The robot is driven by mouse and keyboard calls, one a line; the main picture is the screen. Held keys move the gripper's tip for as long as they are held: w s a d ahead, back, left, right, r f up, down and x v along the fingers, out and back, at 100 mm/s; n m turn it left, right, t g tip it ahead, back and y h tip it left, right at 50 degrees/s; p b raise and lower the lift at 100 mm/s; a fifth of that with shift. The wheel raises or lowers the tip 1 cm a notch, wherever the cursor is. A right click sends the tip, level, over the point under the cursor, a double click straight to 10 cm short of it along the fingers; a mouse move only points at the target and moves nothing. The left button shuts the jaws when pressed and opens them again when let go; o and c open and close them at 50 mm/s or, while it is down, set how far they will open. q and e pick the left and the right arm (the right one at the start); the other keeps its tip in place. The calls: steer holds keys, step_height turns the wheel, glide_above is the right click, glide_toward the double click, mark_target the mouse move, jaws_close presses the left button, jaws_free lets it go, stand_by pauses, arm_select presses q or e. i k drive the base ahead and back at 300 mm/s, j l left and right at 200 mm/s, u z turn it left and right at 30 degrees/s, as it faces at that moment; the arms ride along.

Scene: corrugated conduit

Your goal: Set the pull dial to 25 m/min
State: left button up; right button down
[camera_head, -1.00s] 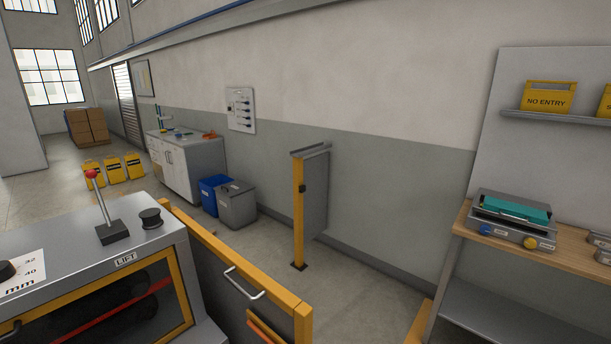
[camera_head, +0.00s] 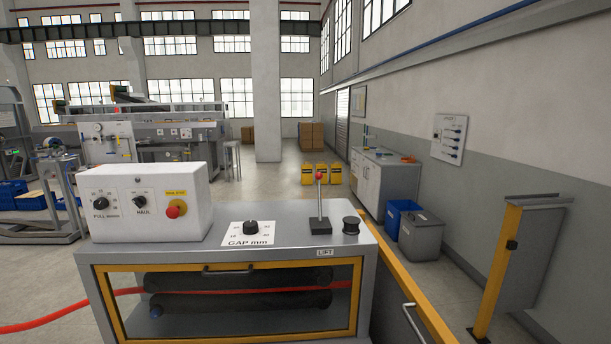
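The pull dial (camera_head: 100,203) is a black knob above the label PULL, at the left of the white control box (camera_head: 150,202). The box stands on top of the grey haul-off machine (camera_head: 225,252). The numbers around the dial and its exact pointer setting are too small to read. To its right on the box are a HAUL knob (camera_head: 140,201) and a red emergency stop button (camera_head: 174,209) on yellow. Neither of my grippers shows in the view.
A GAP mm dial (camera_head: 251,228), a lever with a red ball (camera_head: 320,205) and a black knob (camera_head: 351,225) stand on the machine top. A red conduit (camera_head: 55,315) runs through the yellow-framed window. A yellow post (camera_head: 497,265) stands at right.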

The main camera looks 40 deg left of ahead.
mark_target(101, 204)
steer(key=u, duration=2.6)
